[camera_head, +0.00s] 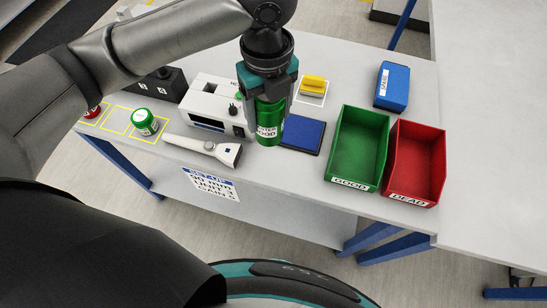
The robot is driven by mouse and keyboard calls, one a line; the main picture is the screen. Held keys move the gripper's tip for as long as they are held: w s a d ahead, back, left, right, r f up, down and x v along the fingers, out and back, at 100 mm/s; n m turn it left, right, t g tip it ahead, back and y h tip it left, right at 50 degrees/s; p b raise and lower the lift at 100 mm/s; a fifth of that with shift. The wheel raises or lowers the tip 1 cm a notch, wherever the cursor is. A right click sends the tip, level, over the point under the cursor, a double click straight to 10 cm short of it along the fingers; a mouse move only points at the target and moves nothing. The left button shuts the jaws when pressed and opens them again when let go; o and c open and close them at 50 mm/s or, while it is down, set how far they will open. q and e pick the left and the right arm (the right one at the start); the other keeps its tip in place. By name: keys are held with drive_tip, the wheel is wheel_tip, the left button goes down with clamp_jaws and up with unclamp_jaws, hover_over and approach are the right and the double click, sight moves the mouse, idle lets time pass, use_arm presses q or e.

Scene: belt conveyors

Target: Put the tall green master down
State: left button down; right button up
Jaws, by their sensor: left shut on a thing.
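The tall green master (270,132) is a green cylinder with a white label. My left gripper (270,95) is shut on it and holds it upright from above. It shows in front of the white instrument and left of the dark blue pad (302,137). I cannot tell whether its base touches the table. A shorter green can (145,122) with a white label stands in a yellow-outlined square at the left. My right gripper is not in view.
A white instrument (213,103) and a grey handheld probe (205,147) are close by on the table (330,55). A green bin (357,147) and a red bin (416,162) stand at the right. A blue box (392,86) and a yellow block (313,84) are behind.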

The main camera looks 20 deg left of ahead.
sight(269, 125)
use_arm(q)
drive_tip(key=shift+f+b, duration=1.05)
drive_tip(key=shift+f, duration=6.7)
unclamp_jaws()
drive_tip(key=shift+f, duration=0.2)
wheel_tip(269, 125, up, 12)
drive_tip(key=shift+r+p, duration=0.2)
drive_tip(key=shift+p, duration=0.65)
